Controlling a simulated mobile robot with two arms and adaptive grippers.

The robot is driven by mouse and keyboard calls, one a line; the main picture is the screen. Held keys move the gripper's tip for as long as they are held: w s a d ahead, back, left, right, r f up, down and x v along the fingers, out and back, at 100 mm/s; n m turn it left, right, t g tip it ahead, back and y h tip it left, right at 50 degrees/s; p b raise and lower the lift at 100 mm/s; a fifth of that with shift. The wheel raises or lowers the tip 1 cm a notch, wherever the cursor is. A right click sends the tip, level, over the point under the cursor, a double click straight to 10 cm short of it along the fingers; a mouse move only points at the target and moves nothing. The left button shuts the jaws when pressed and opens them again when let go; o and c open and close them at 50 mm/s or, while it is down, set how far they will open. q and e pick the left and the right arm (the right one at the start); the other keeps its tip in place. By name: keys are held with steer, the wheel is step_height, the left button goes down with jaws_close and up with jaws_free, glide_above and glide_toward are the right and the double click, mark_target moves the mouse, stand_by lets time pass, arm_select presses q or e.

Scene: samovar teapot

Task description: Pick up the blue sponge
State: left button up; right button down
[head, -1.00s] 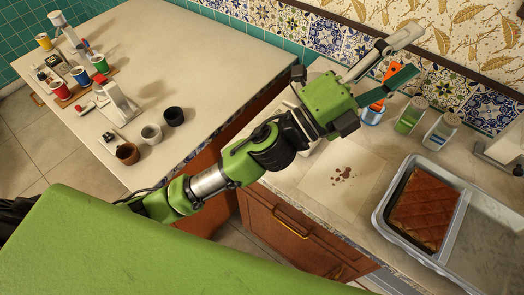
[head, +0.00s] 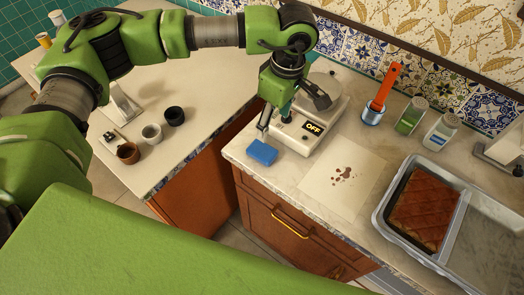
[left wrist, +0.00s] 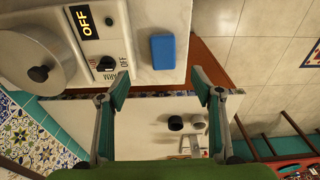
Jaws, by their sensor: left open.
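The blue sponge (head: 262,152) lies on the marble counter near its left front corner, in front of the white appliance marked OFF. My left gripper (head: 275,118) points down just behind and above the sponge, open and empty. In the left wrist view the sponge (left wrist: 163,52) lies beyond the open fingertips (left wrist: 160,82), roughly centred between them sideways and apart from both. My right gripper is in no view.
The white appliance (head: 312,128) stands close behind the sponge. A stained sheet (head: 342,178) lies to its right, then a tray (head: 378,215) with a brown pastry. A gap separates this counter from the left table (head: 215,85), which holds cups.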

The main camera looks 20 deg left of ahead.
arm_select(q)
steer(key=a, duration=0.1)
steer(key=p, duration=0.3)
glide_above(262, 149)
steer(key=d, duration=0.1)
step_height(262, 149, down, 8)
steer(key=shift+d+r, duration=0.1)
steer(key=shift+d, duration=0.05)
steer(key=shift+f, duration=0.5)
steer(key=f+p, duration=0.1)
steer(key=a+f+p, duration=0.1)
steer(key=f, duration=0.1)
steer(key=shift+s+f, duration=0.15)
steer(key=shift+f, duration=0.05)
steer(key=shift+f+p, duration=0.3)
steer(key=shift+f, duration=0.25)
steer(key=shift+f+b, duration=0.25)
steer(key=shift+b, duration=0.3)
